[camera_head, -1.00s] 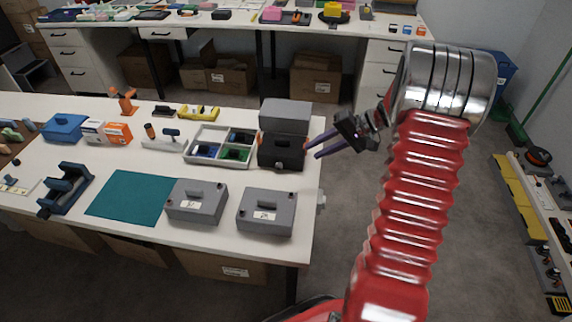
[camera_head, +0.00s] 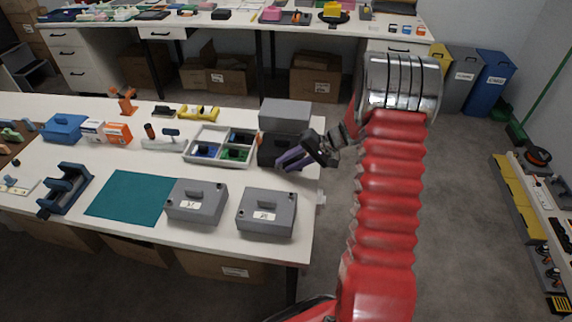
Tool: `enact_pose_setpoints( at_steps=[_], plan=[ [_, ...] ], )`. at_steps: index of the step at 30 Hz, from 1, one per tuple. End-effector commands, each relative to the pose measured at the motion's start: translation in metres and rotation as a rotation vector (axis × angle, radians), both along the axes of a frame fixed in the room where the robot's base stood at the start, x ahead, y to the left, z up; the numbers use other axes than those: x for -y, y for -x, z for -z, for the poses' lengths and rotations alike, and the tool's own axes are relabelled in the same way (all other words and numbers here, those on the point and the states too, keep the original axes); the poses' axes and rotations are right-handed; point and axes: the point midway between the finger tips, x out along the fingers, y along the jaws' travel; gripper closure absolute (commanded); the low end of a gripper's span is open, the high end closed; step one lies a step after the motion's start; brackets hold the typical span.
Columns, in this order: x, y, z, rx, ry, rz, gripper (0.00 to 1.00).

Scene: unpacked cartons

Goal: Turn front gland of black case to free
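The black case (camera_head: 265,153) stands at the right end of the near table, with a grey box-like part (camera_head: 285,115) just behind and above it. My gripper (camera_head: 283,164) reaches in from the right. Its two purple fingers are in front of the case's front face, with their tips apart. The front gland is hidden behind the fingers. I cannot tell whether the fingers touch the gland or the case.
Two grey cases (camera_head: 197,203) (camera_head: 267,215) stand near the table's front edge. A white divided tray (camera_head: 187,153) is left of the black case. A teal mat (camera_head: 125,197) lies bare. The floor right of the table is clear.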

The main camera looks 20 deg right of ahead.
Motion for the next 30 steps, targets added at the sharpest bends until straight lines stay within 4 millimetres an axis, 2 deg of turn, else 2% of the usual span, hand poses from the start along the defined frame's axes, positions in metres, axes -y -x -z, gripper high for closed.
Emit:
enact_pose_setpoints(
  at_steps=[6, 14, 26, 28, 30],
  plan=[
    [-0.0098, -0.0066, 0.0105, -0.001, 0.001, 0.000, 0.72],
    [-0.0104, -0.0071, 0.0108, -0.001, 0.001, 0.000, 0.72],
    [-0.0101, -0.0066, 0.0113, -0.001, 0.002, 0.000, 0.99],
    [-0.0027, -0.0065, 0.0117, -0.001, 0.002, 0.002, 1.00],
    [-0.0068, -0.0064, 0.0115, -0.001, 0.003, 0.001, 1.00]
  ],
)
